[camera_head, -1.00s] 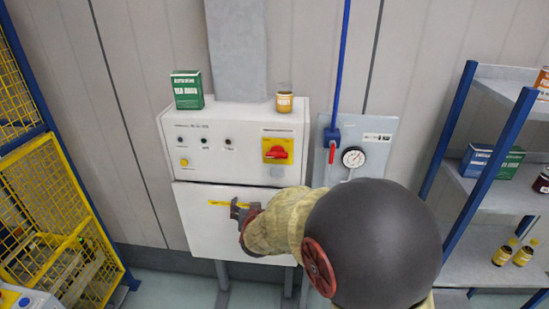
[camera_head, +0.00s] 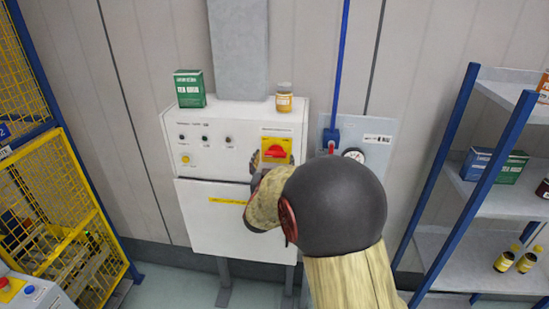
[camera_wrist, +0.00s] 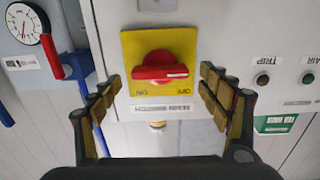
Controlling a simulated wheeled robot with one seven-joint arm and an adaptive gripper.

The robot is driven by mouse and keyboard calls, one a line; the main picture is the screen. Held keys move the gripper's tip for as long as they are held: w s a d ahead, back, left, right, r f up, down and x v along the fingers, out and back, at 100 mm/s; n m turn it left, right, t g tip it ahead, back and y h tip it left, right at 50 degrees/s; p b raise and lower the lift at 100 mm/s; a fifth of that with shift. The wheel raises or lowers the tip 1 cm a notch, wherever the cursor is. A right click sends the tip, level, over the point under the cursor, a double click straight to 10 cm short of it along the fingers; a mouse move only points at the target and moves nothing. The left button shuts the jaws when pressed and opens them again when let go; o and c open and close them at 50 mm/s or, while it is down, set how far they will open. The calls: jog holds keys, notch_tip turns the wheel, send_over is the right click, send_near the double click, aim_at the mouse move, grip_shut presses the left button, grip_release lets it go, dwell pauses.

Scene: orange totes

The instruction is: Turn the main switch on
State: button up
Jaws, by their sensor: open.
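The main switch is a red rotary knob (camera_head: 275,151) on a yellow plate (camera_head: 268,143), at the right of the white control cabinet's upper panel (camera_head: 218,122). In the wrist view the red knob (camera_wrist: 158,67) sits in the middle of its yellow plate (camera_wrist: 130,45), its bar handle lying roughly level and pointing right. My gripper (camera_wrist: 160,92) is open, with one padded finger on each side of the knob in that view. The fingers look apart from the knob; the exact distance is unclear. In the head view my arm mostly hides the gripper.
A green box (camera_head: 189,88) and an amber jar (camera_head: 284,98) stand on the cabinet top. A gauge (camera_head: 353,154) and a red-handled valve (camera_head: 331,147) are right of the cabinet. Shelves (camera_head: 480,200) stand at the right, a yellow mesh cage (camera_head: 60,190) at the left.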

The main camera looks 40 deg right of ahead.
jog(key=shift+w+d, duration=0.3)
jog(key=shift+d, duration=0.05)
jog(key=shift+c, duration=0.2)
jog(key=c, duration=1.1)
